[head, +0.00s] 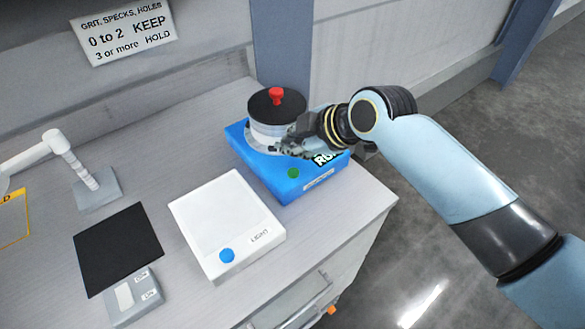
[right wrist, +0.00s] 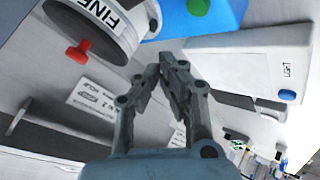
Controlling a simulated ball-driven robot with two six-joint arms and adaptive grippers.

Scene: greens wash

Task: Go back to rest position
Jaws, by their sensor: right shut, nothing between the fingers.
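My right gripper (head: 290,147) is shut and empty in the head view, just above the blue machine (head: 285,180) and in front of the round pot (head: 273,130) with a black lid and red knob. In the right wrist view its fingertips (right wrist: 172,62) meet. There the pot (right wrist: 120,25) shows a "FINE" label, with the red knob (right wrist: 78,50) to the left. I cannot tell whether the fingers touch the pot. The blue machine has a green button (head: 293,173). My left gripper is not in view.
A white light pad (head: 215,215) with a blue button lies in front of the blue machine. A black mat (head: 118,247), a grey switch box (head: 135,297) and a white lamp (head: 75,165) stand to the left. A sign (head: 124,32) hangs behind. The table's right edge is close.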

